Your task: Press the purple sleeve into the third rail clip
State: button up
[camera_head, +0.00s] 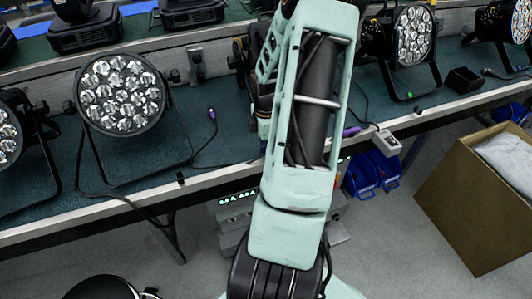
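A purple sleeve (212,113) on a thin dark cable lies on the bench top, left of my arm and right of the large par can. A second purple piece (352,131) shows close to the right side of my arm, near the bench's front edge. A small dark piece (180,179) sits on the front rail (120,203); it may be a rail clip. I cannot tell which clip is the third. My arm crosses the middle of the view. My gripper is not clearly visible; the arm's far end is mostly hidden behind its own links.
Par cans stand on the dark bench, a large one (121,95) at left and another (412,36) at right. A grey box (387,142) sits at the front edge. Blue bins (372,174) and an open carton (480,195) are below at right. A black round object (103,288) is at bottom left.

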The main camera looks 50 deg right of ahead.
notch_tip(320, 180, up, 12)
dwell(0.5)
